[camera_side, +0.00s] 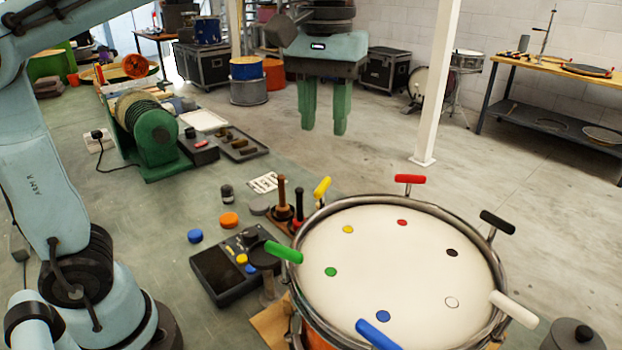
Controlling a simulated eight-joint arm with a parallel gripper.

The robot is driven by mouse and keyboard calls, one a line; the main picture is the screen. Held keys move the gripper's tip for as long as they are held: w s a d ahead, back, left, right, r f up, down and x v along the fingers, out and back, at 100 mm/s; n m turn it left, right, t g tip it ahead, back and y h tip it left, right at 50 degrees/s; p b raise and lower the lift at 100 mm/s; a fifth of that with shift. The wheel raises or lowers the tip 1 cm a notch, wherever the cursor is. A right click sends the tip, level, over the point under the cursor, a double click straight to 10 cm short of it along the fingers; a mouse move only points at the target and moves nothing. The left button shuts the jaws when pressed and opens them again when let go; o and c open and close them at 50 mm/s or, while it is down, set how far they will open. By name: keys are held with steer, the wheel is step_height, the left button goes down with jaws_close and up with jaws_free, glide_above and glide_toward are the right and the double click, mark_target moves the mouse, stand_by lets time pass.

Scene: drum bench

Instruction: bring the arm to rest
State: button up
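My gripper (325,112) hangs in the upper middle of the side view, pointing down. A drum (390,262) with a white head stands at the lower right. Coloured dots lie on its head, and handles in matching colours, among them red (409,179), green (283,252) and black (497,222), stand around its rim.
A green machine (152,140) and a dark tray (238,146) stand farther back. A white post (437,90) rises behind the drum.

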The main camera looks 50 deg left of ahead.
steer(key=shift+r, duration=0.25)
steer(key=s+a+f+m+t, duration=0.2)
steer(key=a+f+t, duration=0.1)
steer(key=f, duration=0.5)
steer(key=s+a+f+m+t, duration=0.2)
steer(key=a+f+m+t, duration=0.1)
steer(key=f, duration=0.6)
steer(key=shift+s+a+f+t, duration=0.15)
steer(key=shift+s+a+t, duration=0.2)
steer(key=shift+t, duration=0.25)
steer(key=shift+w, duration=0.1)
